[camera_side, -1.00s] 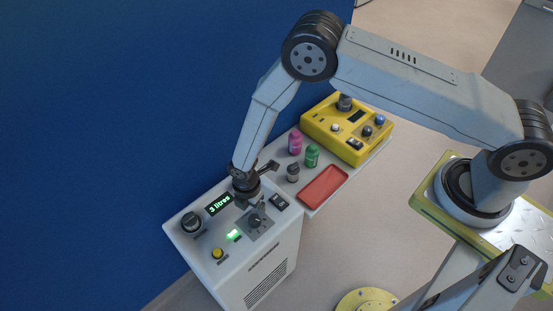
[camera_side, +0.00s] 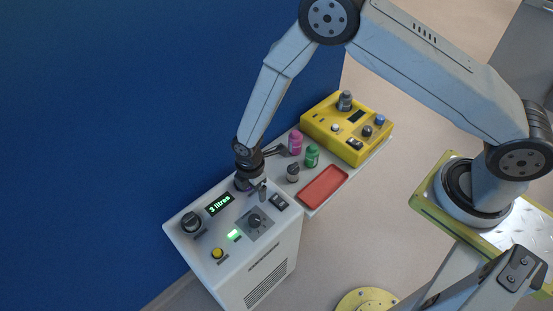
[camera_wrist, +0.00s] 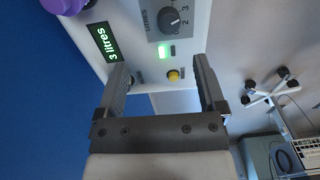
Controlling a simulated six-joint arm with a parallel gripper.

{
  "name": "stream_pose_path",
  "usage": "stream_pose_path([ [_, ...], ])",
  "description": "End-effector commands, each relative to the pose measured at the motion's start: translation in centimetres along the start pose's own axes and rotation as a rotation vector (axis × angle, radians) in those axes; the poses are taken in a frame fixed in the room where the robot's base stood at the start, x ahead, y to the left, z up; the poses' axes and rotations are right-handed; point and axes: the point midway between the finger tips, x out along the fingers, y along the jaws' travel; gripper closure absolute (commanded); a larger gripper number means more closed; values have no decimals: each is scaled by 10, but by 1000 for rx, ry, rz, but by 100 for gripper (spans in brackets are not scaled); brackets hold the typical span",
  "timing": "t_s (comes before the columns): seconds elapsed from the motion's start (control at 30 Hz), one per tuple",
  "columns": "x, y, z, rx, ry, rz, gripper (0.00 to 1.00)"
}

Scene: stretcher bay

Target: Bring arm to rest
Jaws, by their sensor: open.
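My gripper (camera_side: 268,170) hangs over the back right part of the white machine, its two fingers apart with nothing between them. In the wrist view my gripper (camera_wrist: 161,72) shows both dark fingers spread, with the machine's front panel beyond them. The white machine (camera_side: 270,250) has a display (camera_side: 219,204) reading "3 litres" and a dark dial (camera_side: 256,221). The dial also shows in the wrist view (camera_wrist: 169,19), clear of the fingers. A green light (camera_side: 234,235) is lit on the panel.
A yellow box (camera_side: 345,140), a pink bottle (camera_side: 295,143), a green bottle (camera_side: 312,156), a small grey jar (camera_side: 293,173) and a red tray (camera_side: 324,187) stand right of the machine. A blue wall (camera_side: 100,120) rises behind. A purple object (camera_wrist: 64,5) shows near the display.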

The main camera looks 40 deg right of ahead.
Motion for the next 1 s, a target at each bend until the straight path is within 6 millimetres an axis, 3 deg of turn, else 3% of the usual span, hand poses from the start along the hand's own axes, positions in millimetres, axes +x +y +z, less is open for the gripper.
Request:
stream_pose_path([
  [0.2,-54,4,29,238,18,38,11],
  [0.47,-111,-5,66,530,44,77,11],
  [1.0,-200,-60,138,1131,118,151,11],
])
